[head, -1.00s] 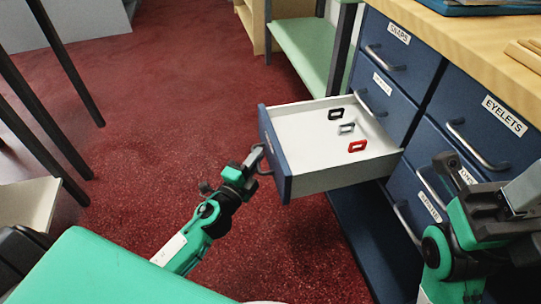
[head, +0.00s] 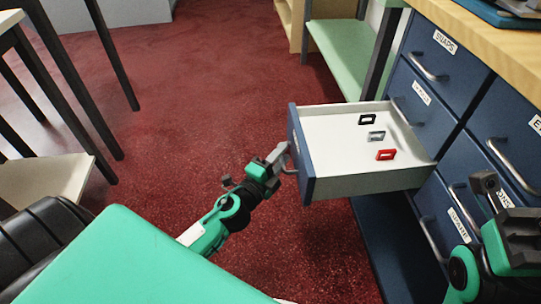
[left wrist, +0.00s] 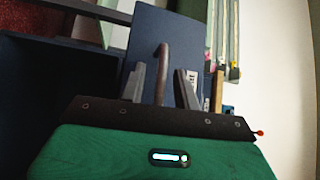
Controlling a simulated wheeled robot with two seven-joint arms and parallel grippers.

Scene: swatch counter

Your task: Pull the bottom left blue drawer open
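The blue-fronted drawer (head: 307,180) with a white inside stands pulled out from the left column of the cabinet, below the two shut drawers. It holds a black, a grey and a red (head: 386,155) small frame-shaped piece. My left gripper (head: 278,154) is at its front handle (head: 290,160). In the left wrist view the grey handle (left wrist: 162,68) stands between the two fingers of my left gripper (left wrist: 161,86), with a gap visible on each side. My right gripper (head: 492,188) is at the lower right, in front of the cabinet; its finger opening is unclear.
The blue cabinet (head: 447,62) has other shut drawers with metal handles and a wooden top. A green shelf (head: 343,55) stands behind the open drawer. Dark table legs (head: 112,60) stand at the left. Red carpet (head: 215,90) lies clear between them.

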